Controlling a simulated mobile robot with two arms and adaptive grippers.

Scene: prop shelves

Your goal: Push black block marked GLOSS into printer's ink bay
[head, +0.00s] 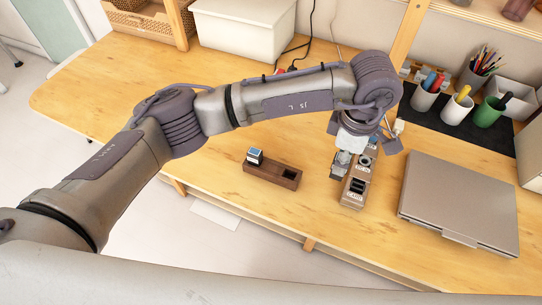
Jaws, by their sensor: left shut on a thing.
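My left gripper (342,164) reaches in from the left and points down over a tan holder (347,205) on the wooden table. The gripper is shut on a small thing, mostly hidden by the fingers. The holder has a dark open slot at its near end and small labelled parts farther back; the lettering is too small to read. A dark brown wooden block (290,180) with two wells lies to the left. A blue-and-white piece (255,156) stands in its left well; the right well looks empty. I cannot identify a GLOSS block or a printer. My right gripper is not in view.
A closed grey laptop (459,202) lies to the right. Pen cups (456,110) stand on a black mat (425,118) behind it. A white bin (243,27) and a wicker basket (140,22) are at the back. The table's left part is clear.

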